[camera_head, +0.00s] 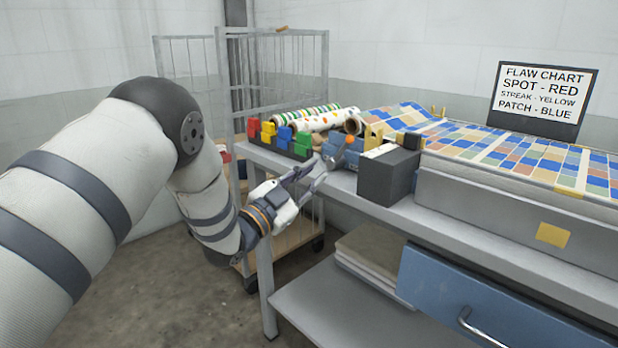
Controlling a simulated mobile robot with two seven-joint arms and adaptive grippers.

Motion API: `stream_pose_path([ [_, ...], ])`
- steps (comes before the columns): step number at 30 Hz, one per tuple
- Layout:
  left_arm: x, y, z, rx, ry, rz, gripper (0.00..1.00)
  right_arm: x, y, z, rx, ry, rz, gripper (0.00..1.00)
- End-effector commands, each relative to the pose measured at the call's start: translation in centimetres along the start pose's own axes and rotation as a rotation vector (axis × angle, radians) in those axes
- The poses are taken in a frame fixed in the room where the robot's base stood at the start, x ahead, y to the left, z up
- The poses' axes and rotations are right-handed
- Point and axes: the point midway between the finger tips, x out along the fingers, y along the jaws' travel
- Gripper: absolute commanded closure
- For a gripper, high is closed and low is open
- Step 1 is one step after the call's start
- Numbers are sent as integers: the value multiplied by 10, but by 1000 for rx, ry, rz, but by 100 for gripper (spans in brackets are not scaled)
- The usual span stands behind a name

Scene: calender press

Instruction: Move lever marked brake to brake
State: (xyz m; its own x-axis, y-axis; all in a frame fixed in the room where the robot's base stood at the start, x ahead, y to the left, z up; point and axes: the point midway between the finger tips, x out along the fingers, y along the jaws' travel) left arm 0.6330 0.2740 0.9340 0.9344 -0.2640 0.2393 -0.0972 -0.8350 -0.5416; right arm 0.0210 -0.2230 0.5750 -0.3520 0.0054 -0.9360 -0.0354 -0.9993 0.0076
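A small lever with an orange ball knob (348,140) stands near the left end of the bench, beside a dark grey box (388,178). No brake marking is legible on it, and its base is partly hidden by my gripper. My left gripper (322,169) reaches in from the left at the bench's front edge. Its fingers are spread apart, with nothing seen between them. The fingertips are close to the lever, just below and left of the knob; I cannot tell whether they touch it. My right gripper is not in view.
Colored clips (284,136) and patterned rolls (318,119) lie behind the gripper. Patterned cloth (500,150) covers the bench's right side, before a flaw chart sign (543,95). A blue drawer (470,300) is below. A wire cart (290,65) stands behind left.

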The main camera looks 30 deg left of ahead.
Motion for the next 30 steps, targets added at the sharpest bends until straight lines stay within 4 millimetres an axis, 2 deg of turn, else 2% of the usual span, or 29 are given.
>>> stream_pose_path([
  [3, -8, 0, 0, 0, -1, -1, 81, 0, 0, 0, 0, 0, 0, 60],
  [10, -9, 0, 0, 0, 1, -1, 81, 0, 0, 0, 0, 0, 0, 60],
  [12, -11, -4, 0, -43, -9, -11, 97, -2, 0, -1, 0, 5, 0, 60],
  [14, -16, -14, 0, -224, -37, -51, 100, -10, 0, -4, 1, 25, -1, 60],
  [18, -30, -41, -17, -958, -56, -185, 100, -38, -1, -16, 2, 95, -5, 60],
  [21, -32, -53, -36, -1353, -17, -229, 100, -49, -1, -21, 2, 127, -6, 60],
  [24, -31, -55, -42, -1531, 0, -238, 100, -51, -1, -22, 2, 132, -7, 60],
  [26, -26, -53, -38, -1554, -3, -239, 100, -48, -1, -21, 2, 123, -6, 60],
  [30, -3, -53, -28, -1549, -12, -240, 100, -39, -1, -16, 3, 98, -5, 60],
])
